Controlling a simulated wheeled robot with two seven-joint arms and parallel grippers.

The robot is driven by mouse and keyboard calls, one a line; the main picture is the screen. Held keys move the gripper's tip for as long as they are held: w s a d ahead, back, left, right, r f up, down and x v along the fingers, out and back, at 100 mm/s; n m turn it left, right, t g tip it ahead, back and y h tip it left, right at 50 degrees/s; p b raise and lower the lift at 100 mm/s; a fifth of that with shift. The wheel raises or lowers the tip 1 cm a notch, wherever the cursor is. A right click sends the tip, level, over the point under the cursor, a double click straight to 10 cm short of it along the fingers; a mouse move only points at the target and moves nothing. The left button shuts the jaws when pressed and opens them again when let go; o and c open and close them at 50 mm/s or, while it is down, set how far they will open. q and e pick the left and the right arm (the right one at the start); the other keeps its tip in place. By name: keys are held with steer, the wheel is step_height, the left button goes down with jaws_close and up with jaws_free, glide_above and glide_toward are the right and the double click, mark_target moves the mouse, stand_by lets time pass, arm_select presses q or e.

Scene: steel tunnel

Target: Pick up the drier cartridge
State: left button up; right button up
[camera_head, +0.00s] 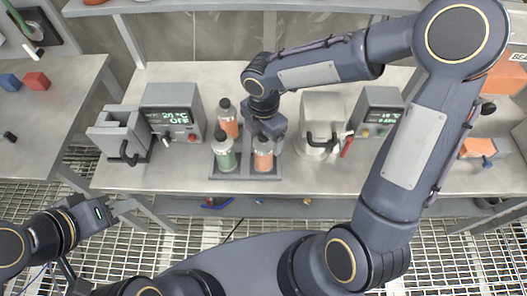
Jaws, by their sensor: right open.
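A grey tray (229,172) on the steel bench holds bottle-like cartridges with dark caps: a green one (224,158) front left, an orange one (263,158) front right and an orange one (229,126) behind. I cannot tell from their looks which is the drier cartridge. My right gripper (272,131) is open and points down over the right rear of the tray, just behind the front orange cartridge. It hides that part of the tray. My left gripper (128,208) is low at the left, in front of the bench, open and empty.
A grey block with a dark handle (118,133) and a heater box reading 20 °C OFF (172,110) stand left of the tray. A metal pot (320,137) and another display box (379,110) stand right. Side benches flank the floor grating.

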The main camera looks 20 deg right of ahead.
step_height(320, 180, down, 2)
steer(key=shift+f, duration=0.1)
steer(key=c, duration=1.7)
